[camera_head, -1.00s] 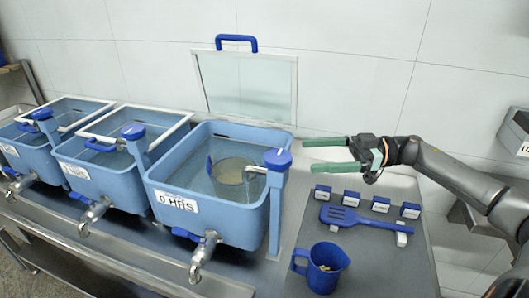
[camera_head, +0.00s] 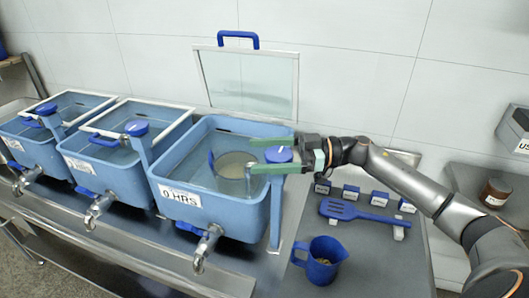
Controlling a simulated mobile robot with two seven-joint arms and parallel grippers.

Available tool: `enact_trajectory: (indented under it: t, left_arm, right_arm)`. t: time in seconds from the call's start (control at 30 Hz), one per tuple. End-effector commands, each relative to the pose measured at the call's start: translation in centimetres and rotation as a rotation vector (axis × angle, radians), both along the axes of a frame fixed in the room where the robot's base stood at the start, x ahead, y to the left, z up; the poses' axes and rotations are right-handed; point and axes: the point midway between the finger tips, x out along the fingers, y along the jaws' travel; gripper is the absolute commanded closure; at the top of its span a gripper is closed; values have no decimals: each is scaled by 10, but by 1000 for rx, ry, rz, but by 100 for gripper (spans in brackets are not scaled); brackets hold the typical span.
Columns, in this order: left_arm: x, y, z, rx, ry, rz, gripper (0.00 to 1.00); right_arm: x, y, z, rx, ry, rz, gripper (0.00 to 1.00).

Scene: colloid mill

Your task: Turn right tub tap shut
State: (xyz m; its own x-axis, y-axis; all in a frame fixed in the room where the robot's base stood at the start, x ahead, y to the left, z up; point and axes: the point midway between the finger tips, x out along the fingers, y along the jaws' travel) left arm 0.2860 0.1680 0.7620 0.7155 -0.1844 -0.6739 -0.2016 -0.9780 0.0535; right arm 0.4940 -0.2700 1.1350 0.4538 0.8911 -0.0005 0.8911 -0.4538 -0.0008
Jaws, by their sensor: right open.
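The right tub (camera_head: 215,215) is light blue, holds liquid and carries a "0 HRS" label. At its right corner a post (camera_head: 275,215) bears a tap with a round blue knob (camera_head: 279,155). My right gripper (camera_head: 253,155) is open, its two green fingers pointing left. In this view one finger passes above the knob and the other below it; whether they touch it is unclear. The lower finger hides part of the tap's spout. A drain tap with a blue lever (camera_head: 189,228) sits on the tub's front. My left gripper is not in view.
Two similar tubs with white frames stand to the left. A clear panel (camera_head: 248,82) with a blue handle leans on the wall behind. On the right worktop are a blue jug (camera_head: 319,262), a blue slotted turner (camera_head: 350,212) and several small labelled blocks.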

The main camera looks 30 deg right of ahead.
Motion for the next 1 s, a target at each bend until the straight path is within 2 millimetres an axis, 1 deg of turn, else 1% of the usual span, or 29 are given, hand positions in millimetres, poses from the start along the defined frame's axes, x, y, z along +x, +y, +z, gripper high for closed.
enact_trajectory:
  t: [0.13,0.8,0.83,1.0]
  left_arm:
    - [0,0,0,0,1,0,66]
    - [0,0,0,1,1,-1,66]
    - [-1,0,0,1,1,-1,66]
    - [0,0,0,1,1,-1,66]
  right_arm:
    - [0,0,0,0,0,0,1]
    - [0,0,0,0,0,0,76]
    - [0,0,0,0,0,0,79]
    - [0,-1,0,-1,0,-9,79]
